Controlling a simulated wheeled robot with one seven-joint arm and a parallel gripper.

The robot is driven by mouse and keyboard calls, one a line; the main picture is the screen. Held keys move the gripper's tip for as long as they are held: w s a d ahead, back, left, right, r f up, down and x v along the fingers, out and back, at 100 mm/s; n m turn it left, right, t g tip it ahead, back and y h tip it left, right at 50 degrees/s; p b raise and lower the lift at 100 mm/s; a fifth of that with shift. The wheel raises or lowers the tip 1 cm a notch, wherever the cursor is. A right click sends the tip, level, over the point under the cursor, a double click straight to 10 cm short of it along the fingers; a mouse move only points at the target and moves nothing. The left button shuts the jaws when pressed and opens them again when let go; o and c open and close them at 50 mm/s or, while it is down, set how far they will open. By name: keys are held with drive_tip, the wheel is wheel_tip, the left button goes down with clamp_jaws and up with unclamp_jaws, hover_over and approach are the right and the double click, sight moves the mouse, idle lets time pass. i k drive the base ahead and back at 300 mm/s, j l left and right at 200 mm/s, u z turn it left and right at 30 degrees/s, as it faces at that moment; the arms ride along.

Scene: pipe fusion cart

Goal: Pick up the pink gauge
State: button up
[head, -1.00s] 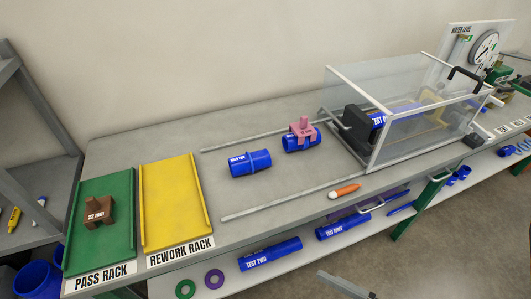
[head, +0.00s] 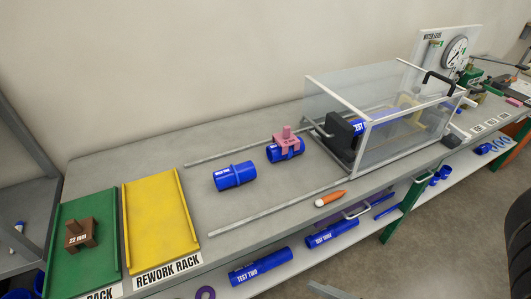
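The pink gauge (head: 286,139) sits astride a blue pipe piece (head: 287,152) on the grey bench, left of the clear tank. Its block and knob point up, and its legs reach down over the pipe. Nothing is holding it. I cannot make out my gripper in this view.
A blue coupling (head: 234,176) lies left of the gauge, between two grey rails. An orange marker (head: 330,198) lies near the front edge. The clear-walled tank (head: 400,147) stands to the right. A brown gauge (head: 80,235) sits on the green rack (head: 98,212), beside the yellow rack (head: 160,220).

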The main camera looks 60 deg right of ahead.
sight(285, 138)
drive_tip(key=i+l+z, duration=0.45)
drive_tip(key=i+z, duration=0.2)
drive_tip(key=i, duration=0.1)
